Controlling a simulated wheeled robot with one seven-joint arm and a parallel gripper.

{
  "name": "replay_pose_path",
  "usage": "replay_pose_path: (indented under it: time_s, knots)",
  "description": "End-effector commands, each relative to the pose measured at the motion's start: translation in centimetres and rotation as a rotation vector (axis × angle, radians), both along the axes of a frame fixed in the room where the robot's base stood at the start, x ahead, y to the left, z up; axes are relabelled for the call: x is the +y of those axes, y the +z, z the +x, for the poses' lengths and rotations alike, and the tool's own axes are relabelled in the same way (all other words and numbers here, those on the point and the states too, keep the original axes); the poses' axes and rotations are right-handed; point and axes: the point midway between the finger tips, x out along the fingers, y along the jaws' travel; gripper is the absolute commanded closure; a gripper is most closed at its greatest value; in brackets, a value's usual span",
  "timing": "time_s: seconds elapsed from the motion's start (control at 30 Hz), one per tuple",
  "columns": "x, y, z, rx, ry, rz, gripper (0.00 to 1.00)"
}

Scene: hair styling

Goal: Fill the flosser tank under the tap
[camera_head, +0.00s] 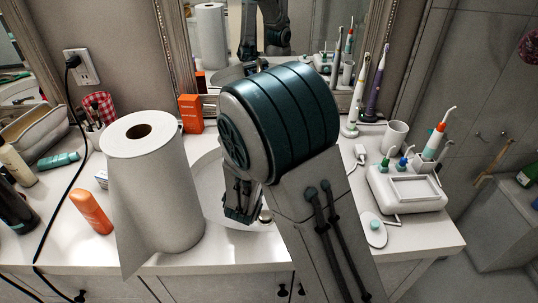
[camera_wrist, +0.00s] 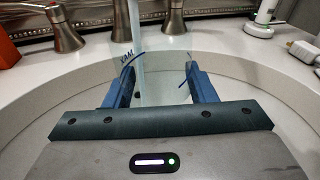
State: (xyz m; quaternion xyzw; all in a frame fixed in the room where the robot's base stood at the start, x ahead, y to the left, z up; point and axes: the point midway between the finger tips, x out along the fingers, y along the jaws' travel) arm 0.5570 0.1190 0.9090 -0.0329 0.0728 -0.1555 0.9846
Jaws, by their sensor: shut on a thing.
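In the wrist view my gripper (camera_wrist: 160,82) has its two blue fingers closed on a clear tank (camera_wrist: 160,68) with a "MAX" mark. The tank is over the sink basin (camera_wrist: 270,95), below the tap (camera_wrist: 121,18). A pale stream of water (camera_wrist: 134,35) comes down at the tank's left part. The water level inside cannot be made out. In the head view my gripper (camera_head: 243,203) is low over the basin, partly hidden by my arm. The white flosser base (camera_head: 408,190) stands on the counter at the right.
A tall paper roll (camera_head: 155,200) stands left of the basin, close to my gripper. An orange bottle (camera_head: 92,210) and a black cord lie further left. Tap handles (camera_wrist: 66,32) (camera_wrist: 176,18) flank the spout. Electric toothbrushes (camera_head: 375,85) and a white cup (camera_head: 395,137) stand at the right.

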Motion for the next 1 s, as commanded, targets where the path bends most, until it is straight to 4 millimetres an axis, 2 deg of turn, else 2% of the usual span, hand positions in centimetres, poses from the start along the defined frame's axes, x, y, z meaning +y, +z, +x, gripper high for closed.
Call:
replay_pose_path:
  time_s: [0.27,0.6,1.0]
  knots:
    - [-0.1,0.0,0.3,-0.001,-0.003,0.000,0.74]
    - [0.3,0.0,2.0,0.000,-0.003,0.000,0.74]
    - [0.3,0.0,2.1,-0.001,-0.003,0.000,0.74]
